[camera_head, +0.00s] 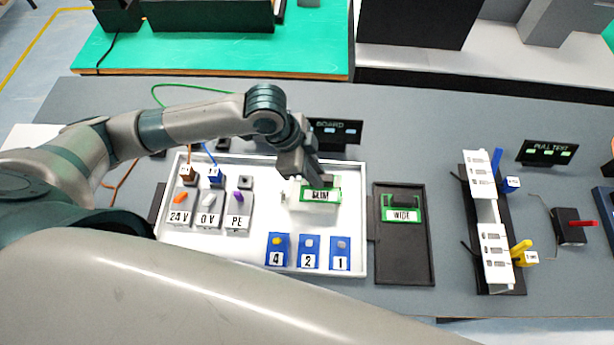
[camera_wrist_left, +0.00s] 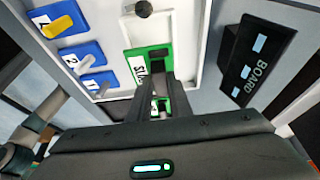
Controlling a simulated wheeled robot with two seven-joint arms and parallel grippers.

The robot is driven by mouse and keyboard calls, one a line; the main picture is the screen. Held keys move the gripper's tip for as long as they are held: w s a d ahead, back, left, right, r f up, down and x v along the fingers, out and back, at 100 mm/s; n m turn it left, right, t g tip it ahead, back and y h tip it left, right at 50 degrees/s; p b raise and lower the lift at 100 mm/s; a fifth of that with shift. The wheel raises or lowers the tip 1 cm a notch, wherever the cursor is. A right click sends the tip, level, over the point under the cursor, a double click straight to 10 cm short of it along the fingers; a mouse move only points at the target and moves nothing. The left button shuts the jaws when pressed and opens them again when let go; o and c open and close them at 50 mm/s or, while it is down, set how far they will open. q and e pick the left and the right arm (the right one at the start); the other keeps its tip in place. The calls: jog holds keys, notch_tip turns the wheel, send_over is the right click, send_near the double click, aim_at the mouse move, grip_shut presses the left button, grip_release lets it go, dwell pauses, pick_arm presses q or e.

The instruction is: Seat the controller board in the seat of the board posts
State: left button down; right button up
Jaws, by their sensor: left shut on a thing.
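A green-edged board labelled SLIM (camera_head: 320,195) is at the right part of the white tray (camera_head: 262,264). My left gripper (camera_head: 322,182) reaches down from behind and is shut on it. In the left wrist view, the SLIM board (camera_wrist_left: 139,68) extends from between the fingers (camera_wrist_left: 160,98), and its label shows beside them. A pale surface lies around it; the board posts are not clearly visible, and I cannot tell whether the board touches them. Another green board, labelled WIDE (camera_head: 402,215), lies in the dark tray (camera_head: 404,265). My right gripper is not in view.
A black BOARD sign (camera_head: 340,132) stands behind the white tray; it is close in the left wrist view (camera_wrist_left: 256,62). Terminal blocks marked 24 V (camera_head: 180,218), 0 V and PE, and blue numbered blocks (camera_head: 309,252), occupy the tray. A white module row (camera_head: 490,220) stands right.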

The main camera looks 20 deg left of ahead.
pick_arm(q)
jog(key=shift+a+f, duration=0.35)
jog(key=shift+a, duration=0.2)
jog(key=shift+a+f, duration=0.3)
jog(key=shift+a, duration=0.2)
jog(key=shift+f+p, duration=0.95)
jog(key=shift+f, duration=1.05)
jog(key=shift+f, duration=0.1)
jog(key=c, duration=1.6)
grip_release()
